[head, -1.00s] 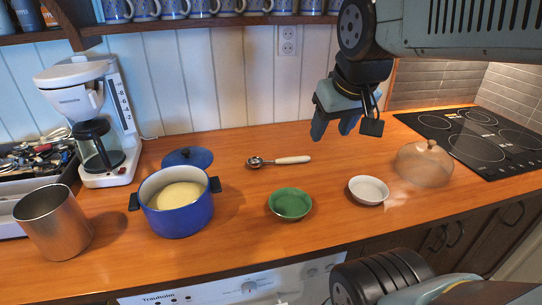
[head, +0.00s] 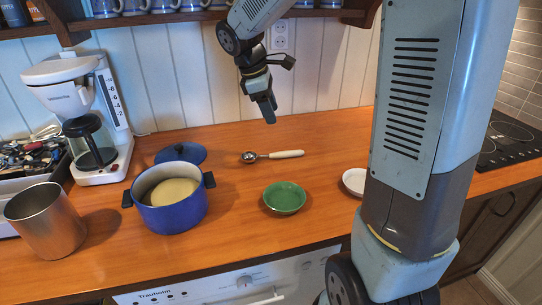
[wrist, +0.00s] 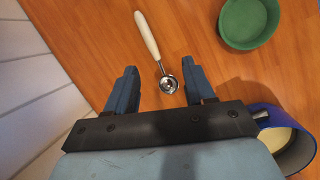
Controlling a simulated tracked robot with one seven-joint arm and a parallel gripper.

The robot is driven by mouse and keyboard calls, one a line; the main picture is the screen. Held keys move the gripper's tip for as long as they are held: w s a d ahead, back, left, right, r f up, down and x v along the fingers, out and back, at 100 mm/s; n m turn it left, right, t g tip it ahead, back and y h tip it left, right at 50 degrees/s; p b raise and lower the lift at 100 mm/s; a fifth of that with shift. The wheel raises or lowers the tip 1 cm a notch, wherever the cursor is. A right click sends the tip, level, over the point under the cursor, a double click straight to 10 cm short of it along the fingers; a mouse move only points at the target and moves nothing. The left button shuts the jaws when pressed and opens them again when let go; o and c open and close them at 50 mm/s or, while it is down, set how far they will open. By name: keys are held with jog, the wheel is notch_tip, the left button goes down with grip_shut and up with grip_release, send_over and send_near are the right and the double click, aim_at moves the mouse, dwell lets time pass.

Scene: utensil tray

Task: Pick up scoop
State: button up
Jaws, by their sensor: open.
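The scoop (head: 272,155) lies on the wooden counter, with a metal bowl end at the left and a cream handle to the right. My gripper (head: 268,115) is above the counter, over the scoop and towards the wall, pointing down, with nothing held. In the wrist view my gripper (wrist: 162,82) is open, its two blue fingers apart. There the scoop (wrist: 154,48) shows with its metal bowl between the fingertips in the picture and its handle reaching away up. The scoop is below the fingers and not touched.
A blue pot (head: 172,212) with its lid (head: 181,153) behind it stands left of the scoop. A green bowl (head: 284,198) is in front, and a white bowl (head: 353,181) is partly hidden by my arm. A coffee maker (head: 85,115) and metal canister (head: 45,222) stand left. A mug shelf hangs above.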

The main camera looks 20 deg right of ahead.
jog(key=w+a+f+n, duration=0.2)
jog(key=w+f+n, duration=0.1)
jog(key=w+f, duration=0.15)
send_over(277, 150)
jog(key=s+a, duration=0.4)
jog(key=shift+g+h, duration=0.3)
jog(key=shift+g, duration=0.1)
jog(key=f, duration=0.8)
jog(key=shift+d, duration=0.2)
jog(key=shift+x, duration=2.5)
jog(key=shift+s, duration=0.15)
jog(key=shift+c, duration=0.4)
grip_shut()
